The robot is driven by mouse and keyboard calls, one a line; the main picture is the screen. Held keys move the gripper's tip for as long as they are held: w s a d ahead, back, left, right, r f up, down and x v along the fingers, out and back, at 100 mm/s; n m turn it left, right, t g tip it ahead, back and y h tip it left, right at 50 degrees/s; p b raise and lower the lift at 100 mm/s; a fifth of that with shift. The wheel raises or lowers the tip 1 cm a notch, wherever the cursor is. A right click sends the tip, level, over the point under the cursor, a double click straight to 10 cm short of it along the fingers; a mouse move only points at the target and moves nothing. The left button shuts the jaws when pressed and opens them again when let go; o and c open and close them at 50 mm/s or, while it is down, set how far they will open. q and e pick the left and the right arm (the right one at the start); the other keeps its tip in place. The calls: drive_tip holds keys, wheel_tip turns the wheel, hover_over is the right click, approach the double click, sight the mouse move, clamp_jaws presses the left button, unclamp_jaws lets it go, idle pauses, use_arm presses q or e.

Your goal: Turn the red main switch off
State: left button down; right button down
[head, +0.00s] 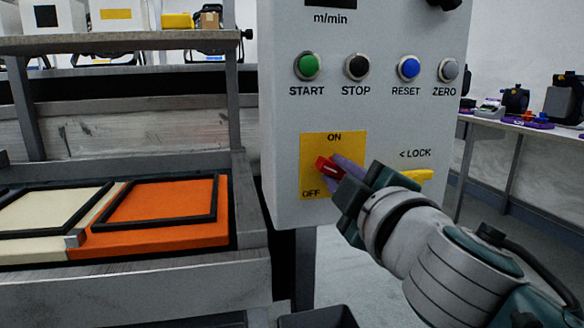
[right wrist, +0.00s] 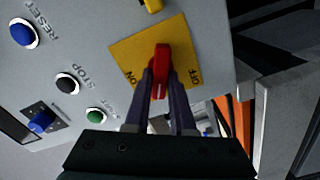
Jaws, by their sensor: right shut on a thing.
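The red main switch (head: 328,167) sits on a yellow plate (head: 346,141) low on a grey control panel. The plate reads ON at its top and OFF at its lower left. In the right wrist view the red handle (right wrist: 162,62) stands between the ON and OFF labels of the plate (right wrist: 124,55). My right gripper (head: 340,172) is shut on the red handle, with its purple fingers (right wrist: 161,90) on either side of it. The gripper partly hides the switch in the head view. My left gripper is not in view.
A yellow lever (head: 417,176) under the LOCK label is just right of my gripper. Green START (head: 307,66), black STOP (head: 356,67), blue RESET (head: 408,68) and grey ZERO (head: 448,69) buttons are above. A bench with an orange panel (head: 150,238) stands at left.

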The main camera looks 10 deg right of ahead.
drive_tip(key=n, duration=0.5)
drive_tip(key=shift+f+p, duration=0.15)
drive_tip(key=shift+p, duration=0.2)
drive_tip(key=shift+n, duration=0.4)
drive_tip(key=c, duration=0.8)
unclamp_jaws()
drive_tip(key=shift+o, duration=0.2)
